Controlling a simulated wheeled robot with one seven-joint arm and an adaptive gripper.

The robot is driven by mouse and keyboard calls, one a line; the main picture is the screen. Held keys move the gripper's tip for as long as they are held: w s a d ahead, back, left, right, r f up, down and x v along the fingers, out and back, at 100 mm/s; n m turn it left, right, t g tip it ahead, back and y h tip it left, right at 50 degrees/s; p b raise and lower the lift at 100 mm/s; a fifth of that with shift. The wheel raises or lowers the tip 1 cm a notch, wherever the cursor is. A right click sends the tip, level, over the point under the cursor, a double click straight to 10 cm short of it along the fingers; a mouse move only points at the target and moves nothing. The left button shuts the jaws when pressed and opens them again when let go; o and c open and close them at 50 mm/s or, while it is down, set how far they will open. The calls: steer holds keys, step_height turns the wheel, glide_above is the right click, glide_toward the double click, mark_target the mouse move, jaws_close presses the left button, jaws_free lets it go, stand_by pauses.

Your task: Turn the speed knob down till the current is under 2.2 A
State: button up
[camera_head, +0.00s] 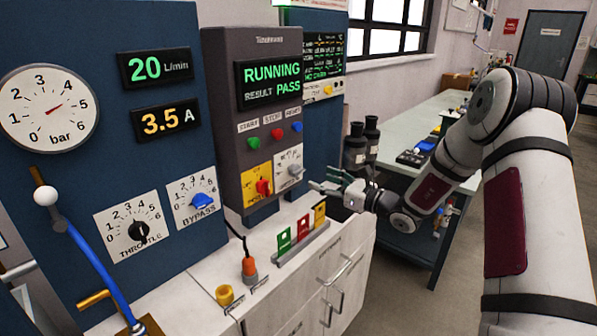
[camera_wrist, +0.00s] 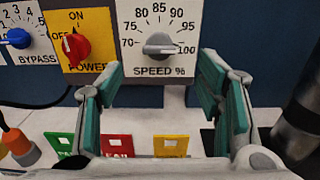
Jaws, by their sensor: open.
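The grey speed knob (camera_wrist: 160,45) sits on a white plate marked SPEED %, with a scale from 70 to 100. Its bar lies about level, with the right end near 100. In the head view the knob (camera_head: 296,170) is on the dark grey control panel. The current display (camera_head: 165,120) reads 3.5 A. My gripper (camera_wrist: 160,80) is open and empty, with its green fingers on either side of and below the knob in the wrist view. In the head view my gripper (camera_head: 327,187) is apart from the knob, to its right.
The red power knob (camera_wrist: 76,46) is just left of the speed plate. Green, red and yellow cards (camera_head: 301,230) stand in a rack on the bench below. The flow display (camera_head: 157,67) reads 20 L/min. The screen (camera_head: 270,80) shows RUNNING and PASS.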

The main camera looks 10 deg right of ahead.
mark_target(300, 171)
steer(key=x, duration=1)
steer(key=shift+a, duration=0.1)
steer(key=c, duration=1.2)
